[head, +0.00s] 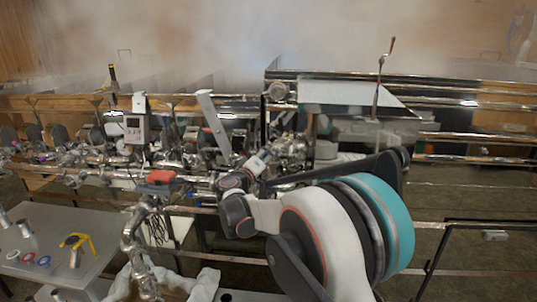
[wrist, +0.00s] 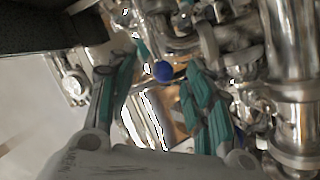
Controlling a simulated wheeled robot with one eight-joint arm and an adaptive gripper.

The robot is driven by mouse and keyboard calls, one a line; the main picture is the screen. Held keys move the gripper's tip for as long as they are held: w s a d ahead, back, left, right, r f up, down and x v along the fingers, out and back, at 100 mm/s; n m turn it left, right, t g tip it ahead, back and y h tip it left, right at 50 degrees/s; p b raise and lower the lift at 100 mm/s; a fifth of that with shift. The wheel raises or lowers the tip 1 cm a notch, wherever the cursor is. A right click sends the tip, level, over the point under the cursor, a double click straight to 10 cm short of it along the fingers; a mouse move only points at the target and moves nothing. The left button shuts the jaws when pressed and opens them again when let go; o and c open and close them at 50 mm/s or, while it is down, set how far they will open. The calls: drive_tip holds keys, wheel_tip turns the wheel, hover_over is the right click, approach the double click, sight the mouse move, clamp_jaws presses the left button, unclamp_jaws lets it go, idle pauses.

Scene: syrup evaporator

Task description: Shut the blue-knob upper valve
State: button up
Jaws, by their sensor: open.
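The blue knob (wrist: 163,71) shows in the wrist view as a small round ball at the centre, among shiny metal pipes. A teal stem-like part rises from it toward the upper left. My gripper (wrist: 156,80) is open, with its teal fingers on the left and right of the knob. The knob appears between the fingertips in the picture; I cannot tell its depth or whether a finger touches it. The head view does not show the blue knob clearly, as my arm and dense piping crowd that area.
Thick metal pipes (wrist: 290,85) stand close on the right in the wrist view. In the head view, a grey table (head: 45,220) at the lower left holds a yellow-handled tool (head: 78,243). Steam drifts above the evaporator pans. A black railing (head: 470,222) stands at the right.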

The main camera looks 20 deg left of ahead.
drive_tip(key=shift+w+d, duration=0.1)
drive_tip(key=shift+w, duration=1.25)
drive_tip(key=shift+c, duration=0.2)
clamp_jaws()
drive_tip(key=shift+r, duration=0.1)
